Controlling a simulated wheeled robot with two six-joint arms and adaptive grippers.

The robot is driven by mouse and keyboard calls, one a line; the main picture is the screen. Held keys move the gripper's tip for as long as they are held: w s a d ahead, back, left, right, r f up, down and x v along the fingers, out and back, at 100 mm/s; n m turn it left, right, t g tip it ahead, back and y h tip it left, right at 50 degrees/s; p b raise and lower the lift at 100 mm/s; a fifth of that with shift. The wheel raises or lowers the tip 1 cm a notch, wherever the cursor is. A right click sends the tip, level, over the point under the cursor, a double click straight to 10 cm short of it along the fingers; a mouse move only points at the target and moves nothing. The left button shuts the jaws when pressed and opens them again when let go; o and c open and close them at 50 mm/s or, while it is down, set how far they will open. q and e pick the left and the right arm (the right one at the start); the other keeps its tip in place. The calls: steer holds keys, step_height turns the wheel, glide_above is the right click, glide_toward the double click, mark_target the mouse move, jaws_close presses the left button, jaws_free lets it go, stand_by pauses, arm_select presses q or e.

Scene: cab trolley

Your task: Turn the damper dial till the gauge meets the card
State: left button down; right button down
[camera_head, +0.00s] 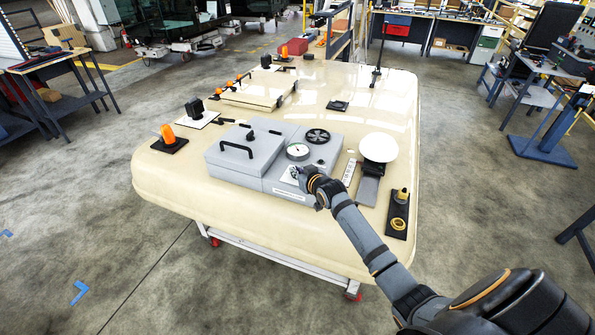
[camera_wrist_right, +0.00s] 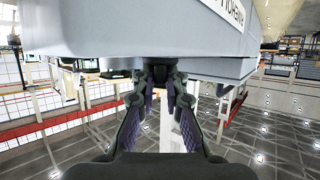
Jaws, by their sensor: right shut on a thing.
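The round gauge (camera_head: 298,151), with a white face and dark rim, sits on top of the grey roof unit (camera_head: 230,172). Its needle is too small to read. A pale plate (camera_head: 289,174) with dark marks lies in front of it, partly covered by my right gripper (camera_head: 307,182). The damper dial is hidden under that gripper in the head view. In the right wrist view my right gripper (camera_wrist_right: 160,72) is shut on a dark piece, which I take to be the dial, at the grey housing (camera_wrist_right: 150,30). A white strip (camera_head: 349,172) with printed marks, possibly the card, lies right of the unit. My left gripper is out of view.
The unit stands on a cream cab roof (camera_head: 300,245) on a wheeled trolley. A black handle (camera_head: 236,148), round fan grille (camera_head: 317,136), white dome (camera_head: 379,147) and black plate with brass parts (camera_head: 397,215) are nearby.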

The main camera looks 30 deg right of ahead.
stand_by(0.3)
steer(key=c, duration=1.4)
jaws_free()
steer(key=v, duration=1.2)
